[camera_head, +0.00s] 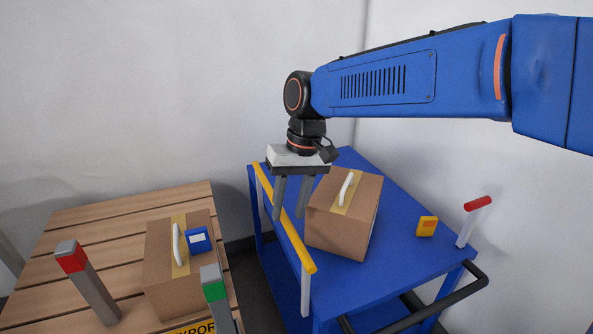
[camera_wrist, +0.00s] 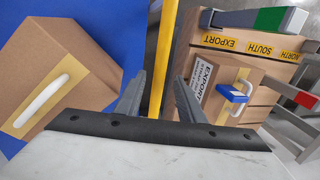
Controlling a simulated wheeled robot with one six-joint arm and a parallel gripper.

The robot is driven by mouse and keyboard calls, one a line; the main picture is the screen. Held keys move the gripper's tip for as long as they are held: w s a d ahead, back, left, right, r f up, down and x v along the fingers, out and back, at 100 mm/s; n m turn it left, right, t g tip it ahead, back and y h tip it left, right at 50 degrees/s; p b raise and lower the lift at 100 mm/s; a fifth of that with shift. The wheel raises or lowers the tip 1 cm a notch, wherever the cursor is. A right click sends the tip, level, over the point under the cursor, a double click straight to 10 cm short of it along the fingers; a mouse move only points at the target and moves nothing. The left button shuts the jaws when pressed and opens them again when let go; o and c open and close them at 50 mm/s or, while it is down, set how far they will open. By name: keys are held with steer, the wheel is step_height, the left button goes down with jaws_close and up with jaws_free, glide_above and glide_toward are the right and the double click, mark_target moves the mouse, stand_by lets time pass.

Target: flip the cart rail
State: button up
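The cart rail (camera_head: 290,231) is a yellow bar raised on grey posts along the left side of the blue cart (camera_head: 400,205). My gripper (camera_head: 288,217) points down at the bar's middle, with its fingers open. In the wrist view the yellow bar (camera_wrist: 163,50) lies in line with the gap between the two fingertips (camera_wrist: 159,76), nothing clamped. I cannot tell how far down the fingers reach beside the bar or whether one touches it.
On the cart are a cardboard box (camera_head: 335,235) close right of my gripper, a small yellow block (camera_head: 427,226) and a red-topped post (camera_head: 468,222). Left is a slatted wooden pallet (camera_head: 85,220) with another box (camera_head: 160,265), blue device (camera_head: 199,240), red-topped (camera_head: 87,283) and green-topped (camera_head: 216,296) posts.

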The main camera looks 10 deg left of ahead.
step_height(320, 180, up, 16)
steer(key=w+d, duration=0.1)
steer(key=d, duration=0.1)
steer(key=shift+w+d, duration=0.35)
steer(key=s+d+f+m+t, duration=0.2)
steer(key=d+f, duration=0.1)
steer(key=d, duration=0.9)
steer(key=s+d+f+m+t, duration=0.15)
steer(key=d+f, duration=0.25)
steer(key=d, duration=0.9)
steer(key=s+d+f+m+t+h, duration=0.1)
steer(key=s+d+f+m+t, duration=0.1)
steer(key=s+d+f, duration=1)
steer(key=d+f+m, duration=0.1)
steer(key=d+f, duration=0.1)
steer(key=d, duration=0.1)
steer(key=shift+h, duration=0.4)
steer(key=shift+f+t, duration=0.1)
steer(key=shift+t, duration=0.15)
